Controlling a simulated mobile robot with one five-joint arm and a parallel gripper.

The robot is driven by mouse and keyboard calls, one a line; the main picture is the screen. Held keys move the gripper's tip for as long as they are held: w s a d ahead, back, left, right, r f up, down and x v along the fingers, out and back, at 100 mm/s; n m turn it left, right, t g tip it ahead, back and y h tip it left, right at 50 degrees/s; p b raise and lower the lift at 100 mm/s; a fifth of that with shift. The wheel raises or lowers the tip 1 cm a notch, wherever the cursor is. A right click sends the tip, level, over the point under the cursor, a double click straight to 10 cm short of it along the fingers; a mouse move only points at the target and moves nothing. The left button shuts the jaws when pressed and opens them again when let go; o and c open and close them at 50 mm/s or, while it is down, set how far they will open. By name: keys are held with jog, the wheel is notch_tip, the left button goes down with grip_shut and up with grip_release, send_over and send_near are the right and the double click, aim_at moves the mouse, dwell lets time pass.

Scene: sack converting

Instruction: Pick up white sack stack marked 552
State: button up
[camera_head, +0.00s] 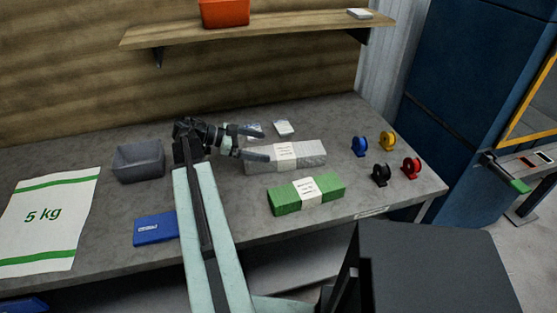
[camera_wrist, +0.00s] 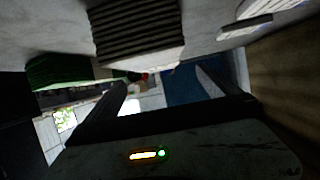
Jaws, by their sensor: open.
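The white sack stack (camera_head: 314,153) lies on the grey table with a paper band (camera_head: 286,156) around it; the number on the band is too small to read. My gripper (camera_head: 263,143) is open at the left end of this stack, its two fingers apart and pointing right. I cannot tell whether a finger touches it. In the wrist view a ridged pale stack (camera_wrist: 137,32) shows close at the top, above my gripper's fingers (camera_wrist: 170,92). A green sack stack (camera_head: 284,200) with a white band lies in front of the white one, and it also shows in the wrist view (camera_wrist: 58,69).
Small packets (camera_head: 285,128) lie behind the white stack. Blue (camera_head: 360,146), yellow (camera_head: 388,140), red (camera_head: 411,168) and black (camera_head: 381,174) spools stand to the right. A grey bin (camera_head: 139,161), blue pad (camera_head: 155,229) and 5 kg sack (camera_head: 46,222) are left. A shelf (camera_head: 190,35) hangs above.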

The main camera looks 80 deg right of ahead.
aim_at(278, 152)
jog(key=b+x, duration=0.1)
jog(key=x, duration=0.2)
jog(key=b+x, duration=0.1)
jog(key=x, duration=0.2)
jog(key=shift+s+a+f+b, duration=0.15)
jog(key=shift+f+b, duration=0.25)
jog(key=shift+f, duration=0.1)
jog(key=shift+r, duration=0.1)
jog(key=c, duration=2.1)
